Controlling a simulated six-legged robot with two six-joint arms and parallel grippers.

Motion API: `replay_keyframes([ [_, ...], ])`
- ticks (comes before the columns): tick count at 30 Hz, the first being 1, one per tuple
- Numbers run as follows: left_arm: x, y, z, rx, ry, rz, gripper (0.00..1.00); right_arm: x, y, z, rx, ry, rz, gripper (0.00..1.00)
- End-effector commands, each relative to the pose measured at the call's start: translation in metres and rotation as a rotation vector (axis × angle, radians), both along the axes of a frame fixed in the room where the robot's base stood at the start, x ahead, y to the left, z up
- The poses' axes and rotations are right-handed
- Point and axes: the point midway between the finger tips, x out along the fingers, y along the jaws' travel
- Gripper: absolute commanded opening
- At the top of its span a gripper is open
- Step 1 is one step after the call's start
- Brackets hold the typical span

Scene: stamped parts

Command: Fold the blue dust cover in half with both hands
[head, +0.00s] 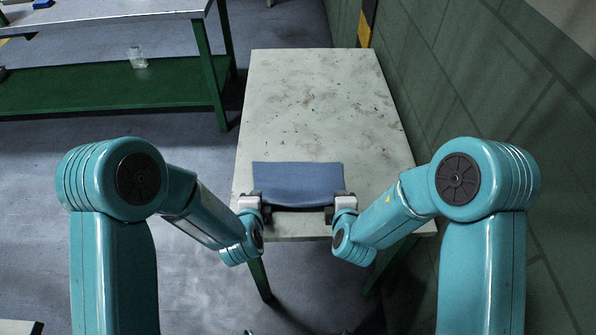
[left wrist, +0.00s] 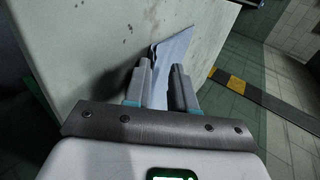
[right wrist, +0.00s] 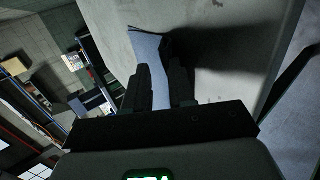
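The blue dust cover (head: 298,182) is at the near end of the table, a wide flat strip with its near edge raised over a dark shadow. My left gripper (head: 258,205) is at its near left corner and my right gripper (head: 337,205) at its near right corner. In the left wrist view the cover (left wrist: 172,52) runs between the fingers of my left gripper (left wrist: 163,84). In the right wrist view the cover (right wrist: 150,48) runs between the fingers of my right gripper (right wrist: 160,85). Both grippers appear shut on it. The gripped edge is partly hidden.
The pale, stained table (head: 310,105) is bare beyond the cover. A green wall (head: 470,90) stands close on the right. A bench with a green lower shelf (head: 100,88) is at the back left, with a clear cup (head: 137,58) on the shelf.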

Motion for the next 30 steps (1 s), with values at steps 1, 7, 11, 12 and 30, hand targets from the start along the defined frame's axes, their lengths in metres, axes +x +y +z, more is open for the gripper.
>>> replay_keyframes([
  [1,0.000,0.000,0.000,0.000,0.000,0.000,0.42,0.000,0.000,0.000,0.000,0.000,0.000,0.42],
  [7,0.000,0.000,0.000,0.000,0.001,0.000,0.47,0.000,0.000,0.000,0.000,0.001,0.000,0.47],
  [11,-0.001,0.000,0.000,0.000,0.001,0.000,0.47,-0.001,0.000,0.000,0.000,0.001,0.000,0.47],
  [12,-0.001,0.000,0.000,0.000,0.001,0.000,0.47,-0.001,0.000,0.000,0.000,0.001,0.000,0.47],
  [30,-0.052,-0.001,0.079,-0.001,-0.003,-0.002,0.47,-0.052,0.001,0.079,0.001,-0.003,0.002,0.47],
])
